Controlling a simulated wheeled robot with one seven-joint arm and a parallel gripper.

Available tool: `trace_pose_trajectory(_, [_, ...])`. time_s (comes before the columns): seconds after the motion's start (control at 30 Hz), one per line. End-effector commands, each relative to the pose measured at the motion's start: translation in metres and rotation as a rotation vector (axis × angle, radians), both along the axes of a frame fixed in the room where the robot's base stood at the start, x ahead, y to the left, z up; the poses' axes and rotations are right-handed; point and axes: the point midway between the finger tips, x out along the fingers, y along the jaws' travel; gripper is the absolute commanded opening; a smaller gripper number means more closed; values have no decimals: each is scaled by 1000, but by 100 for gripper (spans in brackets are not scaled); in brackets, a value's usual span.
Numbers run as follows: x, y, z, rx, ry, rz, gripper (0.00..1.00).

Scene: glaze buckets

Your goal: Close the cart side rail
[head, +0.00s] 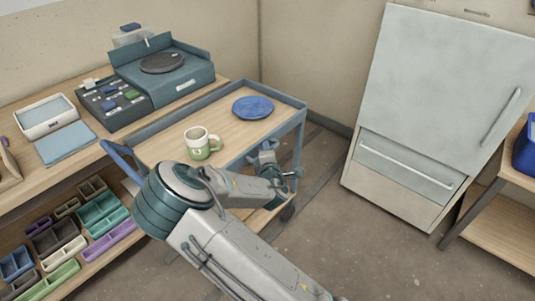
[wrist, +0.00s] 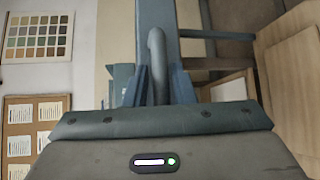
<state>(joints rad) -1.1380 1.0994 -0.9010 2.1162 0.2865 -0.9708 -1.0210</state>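The cart (head: 178,135) has a wooden top with blue-grey edging and stands left of centre in the head view. Its side rail (head: 285,125) on the near right side is blue-grey; the arm partly hides that side, so its angle is hard to judge. My gripper (head: 267,150) is at this near side, beside the rail. In the wrist view my gripper's blue fingers (wrist: 161,82) lie close on both sides of a curved grey handle (wrist: 157,48), with almost no gap. A blue-grey bar (wrist: 160,15) runs up behind it.
A white-and-green mug (head: 203,143) and a blue plate (head: 253,107) stand on the cart top. A workbench (head: 205,90) with a turntable box is behind left. A grey cabinet (head: 440,90) stands right. Floor between cart and cabinet is clear.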

Motion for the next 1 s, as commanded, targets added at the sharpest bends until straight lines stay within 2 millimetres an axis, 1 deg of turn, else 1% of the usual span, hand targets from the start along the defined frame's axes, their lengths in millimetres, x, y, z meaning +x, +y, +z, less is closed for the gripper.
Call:
trace_pose_trajectory(0.13, [-9, -1, 1, 1, 0, 0, 23])
trace_pose_trajectory(0.23, [-23, -2, 4, 1, 1, 0, 23])
trace_pose_trajectory(0.5, [-81, -8, 13, 1, 1, 1, 23])
trace_pose_trajectory(0.6, [-101, -10, 16, 0, 1, 3, 23])
trace_pose_trajectory(0.7, [-117, -12, 18, 0, 1, 2, 23])
trace_pose_trajectory(0.83, [-130, -14, 21, 0, 0, 2, 23])
trace_pose_trajectory(1.0, [-135, -15, 22, 0, -1, 1, 23])
